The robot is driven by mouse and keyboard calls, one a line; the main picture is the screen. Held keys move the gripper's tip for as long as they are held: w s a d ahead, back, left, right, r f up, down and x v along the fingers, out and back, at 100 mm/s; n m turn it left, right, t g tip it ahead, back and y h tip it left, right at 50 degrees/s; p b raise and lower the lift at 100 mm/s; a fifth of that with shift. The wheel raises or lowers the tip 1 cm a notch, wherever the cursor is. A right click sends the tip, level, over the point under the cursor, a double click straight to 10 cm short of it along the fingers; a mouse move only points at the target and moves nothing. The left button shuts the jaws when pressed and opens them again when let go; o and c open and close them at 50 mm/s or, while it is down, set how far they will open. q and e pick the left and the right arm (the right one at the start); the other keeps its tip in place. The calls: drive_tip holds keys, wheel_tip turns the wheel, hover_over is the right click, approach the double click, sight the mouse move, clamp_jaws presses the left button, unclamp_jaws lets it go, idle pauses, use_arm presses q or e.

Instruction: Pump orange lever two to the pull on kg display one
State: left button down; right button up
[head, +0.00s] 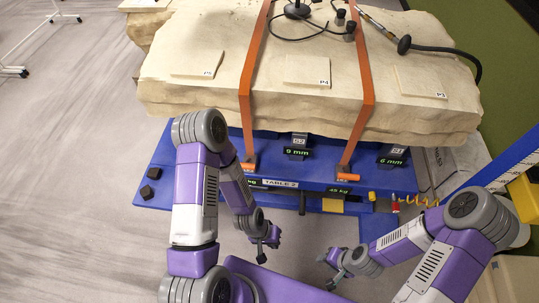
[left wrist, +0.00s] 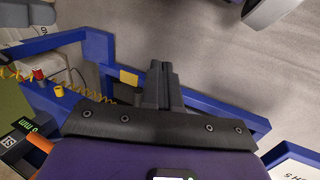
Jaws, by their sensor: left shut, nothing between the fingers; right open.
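Two orange levers sit at the lower ends of orange straps on the table's front: a left lever (head: 249,166) and a right lever (head: 347,177). Their small labels are too small to read. A kg display (head: 340,190) by the right lever reads about 45 kg. My right gripper (head: 326,271) is open and empty, below the right lever.
A large pale stone block (head: 300,110) rests above the blue table frame (head: 190,150). Displays reading 9 mm (head: 297,153) and 6 mm (head: 391,161) are on its front. A coiled yellow hose (head: 415,200) and red fitting (head: 395,205) are at right.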

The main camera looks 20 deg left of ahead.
use_arm(q)
drive_tip(key=m+y, duration=0.3)
drive_tip(key=y, duration=0.1)
approach(245, 164)
drive_tip(key=shift+s+f+t, duration=0.3)
drive_tip(key=shift+s+t, duration=0.1)
drive_tip(key=shift+f, duration=0.15)
drive_tip(key=f+b, duration=0.1)
drive_tip(key=f, duration=0.1)
drive_tip(key=f+b, duration=0.4)
drive_tip(key=shift+w+f, duration=0.3)
drive_tip(key=shift+f, duration=0.05)
drive_tip(key=shift+d, duration=0.1)
